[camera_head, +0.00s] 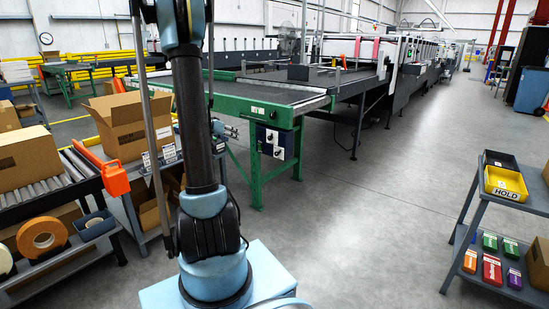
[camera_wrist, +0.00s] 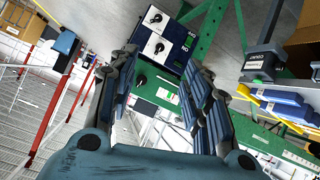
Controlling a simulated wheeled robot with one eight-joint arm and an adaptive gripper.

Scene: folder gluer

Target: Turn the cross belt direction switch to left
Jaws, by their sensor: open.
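A dark control box (camera_head: 278,142) with white switch plates is mounted on the green conveyor frame (camera_head: 262,110) in the head view. In the wrist view the box (camera_wrist: 182,42) lies past the fingertips, with two white plates, each with a black rotary knob: an upper one (camera_wrist: 156,18) and a lower one (camera_wrist: 158,46). I cannot read which is the cross belt direction switch or where either points. My gripper (camera_wrist: 160,68) is open and empty, its fingers apart and short of the knobs. It is out of the head view.
A cart with a yellow HOLD bin (camera_head: 505,184) stands at the right. Cardboard boxes (camera_head: 128,125) and a roller conveyor with an orange tape roll (camera_head: 42,236) are at the left. The grey floor (camera_head: 380,215) between is clear.

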